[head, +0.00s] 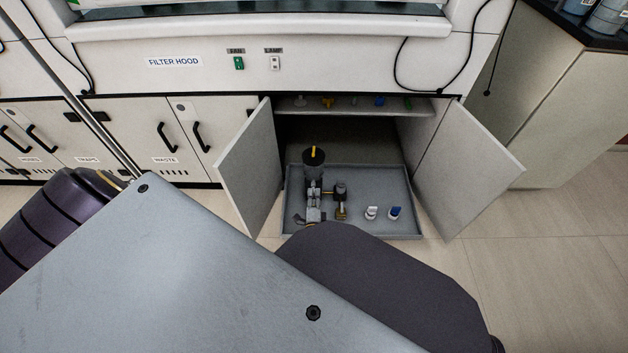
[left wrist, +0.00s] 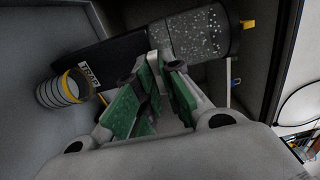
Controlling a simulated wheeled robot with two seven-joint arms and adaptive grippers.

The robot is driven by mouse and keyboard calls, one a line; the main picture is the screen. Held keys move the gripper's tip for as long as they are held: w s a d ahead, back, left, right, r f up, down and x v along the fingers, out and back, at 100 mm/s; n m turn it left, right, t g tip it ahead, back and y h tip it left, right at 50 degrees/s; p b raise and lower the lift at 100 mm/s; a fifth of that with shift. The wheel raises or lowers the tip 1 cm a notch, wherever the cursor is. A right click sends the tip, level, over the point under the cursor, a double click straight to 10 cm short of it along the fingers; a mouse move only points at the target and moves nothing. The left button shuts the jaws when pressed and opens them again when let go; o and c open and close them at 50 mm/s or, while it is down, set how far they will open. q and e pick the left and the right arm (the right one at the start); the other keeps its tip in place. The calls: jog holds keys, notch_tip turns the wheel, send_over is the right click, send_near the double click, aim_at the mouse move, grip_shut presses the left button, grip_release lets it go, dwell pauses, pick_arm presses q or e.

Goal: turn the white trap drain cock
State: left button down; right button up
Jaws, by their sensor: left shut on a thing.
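My left gripper (head: 313,203) is low over the grey tray, just in front of a grey cylinder (head: 313,172) with a dark top and a yellow piece on it. In the left wrist view, the green-padded fingers of my left gripper (left wrist: 162,78) are closed together at the foot of the speckled grey cylinder (left wrist: 198,38). They grip a small part there, apparently the drain cock, which the fingers hide; its white colour does not show. My right gripper is not in view.
The grey tray (head: 408,233) lies between two open cabinet doors (head: 247,165) (head: 468,170). A yellow-and-dark fitting (head: 341,200), a white piece (head: 371,213) and a blue-and-white piece (head: 394,213) stand right of my left gripper. A shelf (head: 390,105) with coloured parts hangs above.

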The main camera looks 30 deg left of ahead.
pick_arm(q)
jog(key=shift+d, duration=0.1)
jog(key=c, duration=1.6)
grip_release()
jog(key=shift+o, duration=0.2)
